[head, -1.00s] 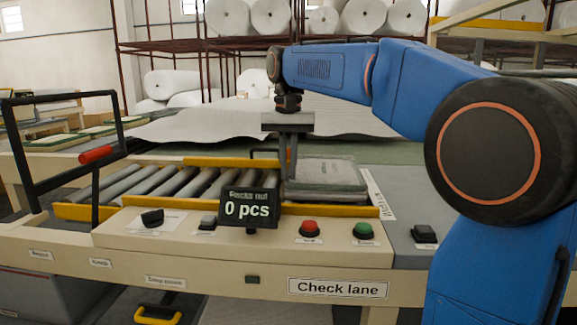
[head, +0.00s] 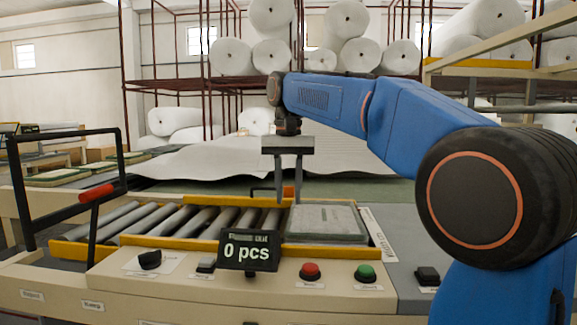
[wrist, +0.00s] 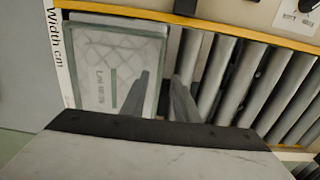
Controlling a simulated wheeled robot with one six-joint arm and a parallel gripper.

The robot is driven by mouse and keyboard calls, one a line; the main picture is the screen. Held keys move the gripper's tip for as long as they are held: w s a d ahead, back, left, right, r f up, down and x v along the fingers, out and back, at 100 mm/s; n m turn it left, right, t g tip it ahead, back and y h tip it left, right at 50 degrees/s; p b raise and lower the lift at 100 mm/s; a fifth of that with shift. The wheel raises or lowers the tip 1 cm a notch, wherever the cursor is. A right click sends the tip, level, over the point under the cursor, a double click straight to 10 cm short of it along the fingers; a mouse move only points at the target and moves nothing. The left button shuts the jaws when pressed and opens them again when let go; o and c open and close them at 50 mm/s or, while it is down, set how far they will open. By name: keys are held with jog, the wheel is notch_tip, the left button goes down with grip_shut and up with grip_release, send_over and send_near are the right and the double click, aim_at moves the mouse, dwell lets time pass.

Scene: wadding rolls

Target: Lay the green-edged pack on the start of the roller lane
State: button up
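The green-edged pack (head: 327,222) is a flat, pale, clear-wrapped slab. It lies flat at the right end of the roller lane (head: 205,217), inside the yellow rails. In the wrist view the pack (wrist: 108,70) shows its printed face and green border beside the bare rollers (wrist: 240,85). My gripper (head: 288,198) hangs over the pack's left edge, pointing down, with its fingers parted and nothing visible between them. In the wrist view my gripper (wrist: 162,80) has one finger overlapping the pack's edge in the picture. Any contact cannot be told.
A counter display (head: 249,251) reading 0 pcs stands at the front, with red (head: 310,271) and green (head: 365,272) buttons to its right. A black frame with a red grip (head: 97,192) rises at the left. The rollers left of the pack are empty.

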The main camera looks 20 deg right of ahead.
notch_tip(320, 180, up, 9)
jog(key=shift+f, duration=0.15)
dwell(0.4)
